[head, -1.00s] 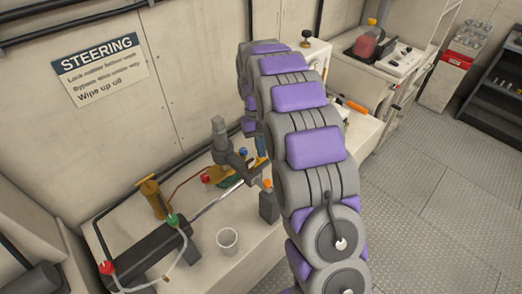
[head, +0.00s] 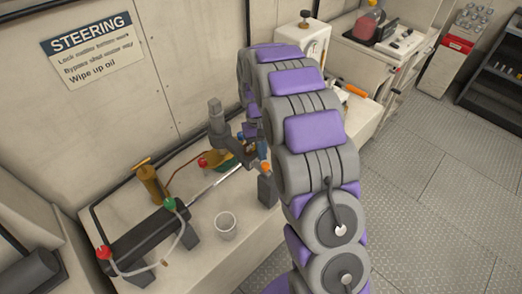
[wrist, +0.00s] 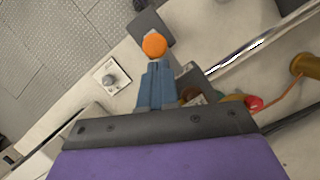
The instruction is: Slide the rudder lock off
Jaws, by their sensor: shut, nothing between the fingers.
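A dark grey block (head: 267,189) with an orange knob (head: 265,167) stands on the pale bench beside the end of a shiny rod (head: 218,184). It may be the rudder lock; no label shows. In the wrist view the orange knob (wrist: 154,45) is just beyond the tips of my gripper (wrist: 158,66), with a dark plate (wrist: 150,25) behind it. My blue fingers are shut together and hold nothing. I cannot tell whether they touch the knob. In the head view my arm hides most of the gripper.
The rod runs into a dark cylinder (head: 150,235) with red and green fittings and hoses. A clear cup (head: 226,226) stands in front of the rod, and a brass pump (head: 150,181) behind it. A white box (head: 303,43) stands farther back.

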